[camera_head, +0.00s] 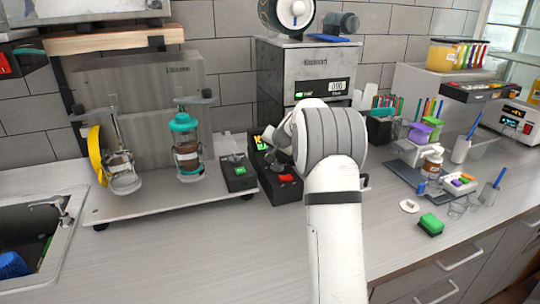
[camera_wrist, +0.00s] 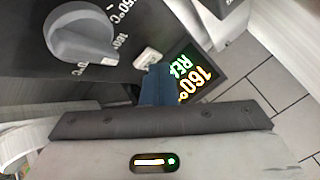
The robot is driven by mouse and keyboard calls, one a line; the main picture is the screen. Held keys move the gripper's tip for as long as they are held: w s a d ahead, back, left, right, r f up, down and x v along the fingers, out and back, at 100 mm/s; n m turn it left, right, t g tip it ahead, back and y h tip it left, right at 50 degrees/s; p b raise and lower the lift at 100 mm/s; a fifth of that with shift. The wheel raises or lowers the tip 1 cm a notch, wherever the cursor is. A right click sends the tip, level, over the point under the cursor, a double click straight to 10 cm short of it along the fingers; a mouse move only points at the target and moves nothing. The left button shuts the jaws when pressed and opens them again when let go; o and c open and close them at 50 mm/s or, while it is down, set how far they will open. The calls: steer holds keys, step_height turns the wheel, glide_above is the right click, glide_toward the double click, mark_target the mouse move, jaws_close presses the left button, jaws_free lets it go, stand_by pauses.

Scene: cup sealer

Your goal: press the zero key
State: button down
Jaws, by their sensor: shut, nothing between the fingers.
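No key that I can read as zero shows in either view. In the wrist view a small pale key or switch (camera_wrist: 147,58) sits on a dark panel, between a grey knob and a lit display; its marking is too small to read. My gripper (camera_wrist: 156,72) is shut and empty, its dark blue fingertips just beside that pale key; I cannot tell whether they touch. A grey machine (camera_head: 305,72) stands behind my arm with a white readout (camera_head: 337,87) and a green-lit spot (camera_head: 303,96).
The grey knob (camera_wrist: 82,33) has temperature marks around it. The lit display (camera_wrist: 195,80) reads about 160 degrees. A black box with a red switch (camera_head: 285,178) stands left of my arm. The front left counter is clear.

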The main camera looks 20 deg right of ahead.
steer(key=shift+r, duration=0.55)
step_height(320, 180, up, 5)
steer(key=p, duration=0.3)
steer(key=shift+p, duration=0.4)
stand_by(0.3)
